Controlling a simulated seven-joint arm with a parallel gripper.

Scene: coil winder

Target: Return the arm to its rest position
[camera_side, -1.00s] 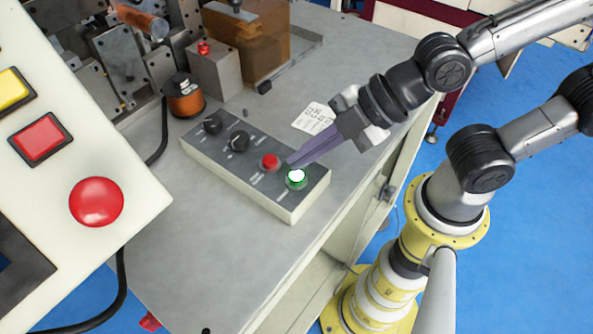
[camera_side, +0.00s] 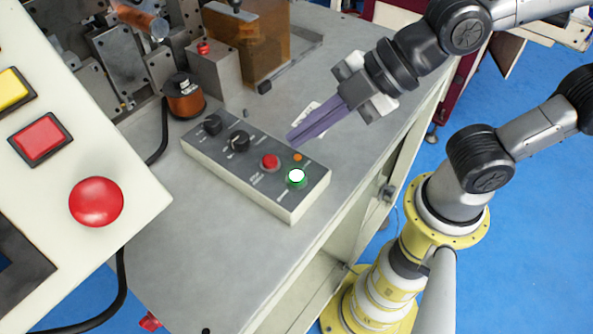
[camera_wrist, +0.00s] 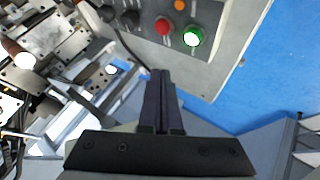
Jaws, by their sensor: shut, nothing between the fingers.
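My gripper (camera_side: 292,136) is shut and empty, with its purple fingers together. In the side view it hangs above the grey table, its tips just up and right of the control box (camera_side: 308,201). The box carries a green-ringed button with a bright white centre (camera_side: 297,176), a red button (camera_side: 270,161), a small orange light (camera_side: 297,157) and two black knobs (camera_side: 238,141). In the wrist view the closed fingers (camera_wrist: 161,75) point toward the box, and the green-ringed button (camera_wrist: 193,37) shows beyond and right of the tips, apart from them.
A copper coil spool (camera_side: 184,98) stands behind the box beside the winder machinery (camera_side: 125,60). A paper label (camera_side: 303,115) lies partly behind the fingers. A large panel with a red button (camera_side: 96,201) fills the left foreground. The table's front right is clear.

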